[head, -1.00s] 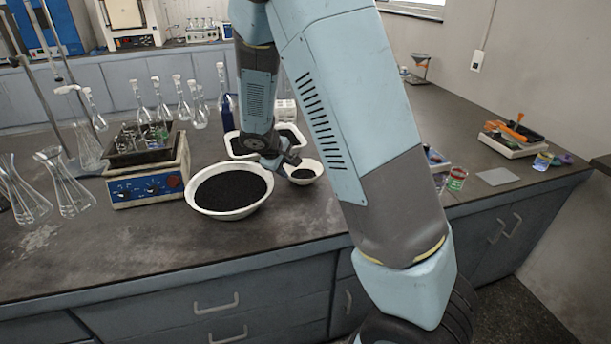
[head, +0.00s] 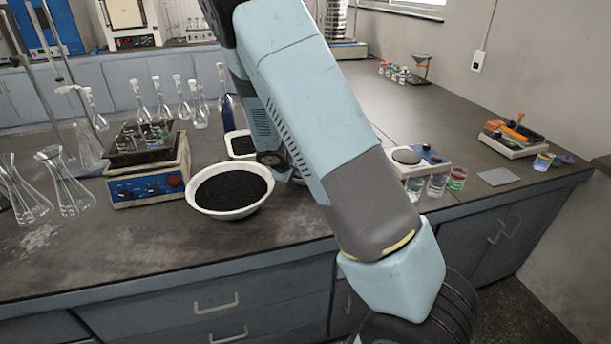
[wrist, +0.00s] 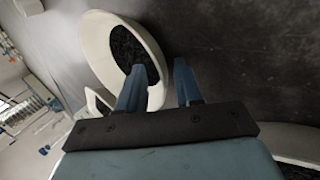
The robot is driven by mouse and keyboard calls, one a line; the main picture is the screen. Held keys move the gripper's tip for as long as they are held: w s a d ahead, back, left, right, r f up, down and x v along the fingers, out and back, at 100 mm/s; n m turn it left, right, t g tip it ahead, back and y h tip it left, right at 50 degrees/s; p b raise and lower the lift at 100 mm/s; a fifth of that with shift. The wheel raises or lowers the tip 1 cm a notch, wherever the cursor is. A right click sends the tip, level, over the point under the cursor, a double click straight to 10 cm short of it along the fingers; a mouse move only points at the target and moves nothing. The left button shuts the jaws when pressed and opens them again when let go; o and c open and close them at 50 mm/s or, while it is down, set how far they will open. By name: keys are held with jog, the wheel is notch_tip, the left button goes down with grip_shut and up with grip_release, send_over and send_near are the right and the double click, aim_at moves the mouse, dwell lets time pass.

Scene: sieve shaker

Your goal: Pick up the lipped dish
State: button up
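The dish nearest my gripper, which I take for the lipped dish, is a small round white dish (wrist: 92,42) holding black grains. It fills the upper left of the wrist view; in the head view my arm hides most of it. I cannot make out a pouring lip. My gripper (wrist: 160,78) is open, its two fingers apart. In the wrist view the left finger overlaps the dish's inside and the right finger is outside its wall, with the rim between them. I cannot tell whether either finger touches.
A large white bowl (head: 230,213) of black grains stands left of the small dish. A white rectangular tray (head: 229,146) is behind. A hotplate (head: 146,181) and flasks stand left; a small balance (head: 416,170) and beakers (head: 437,185) stand right. The front bench strip is clear.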

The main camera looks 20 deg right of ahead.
jog(key=shift+f, duration=0.1)
grip_shut()
dwell(0.5)
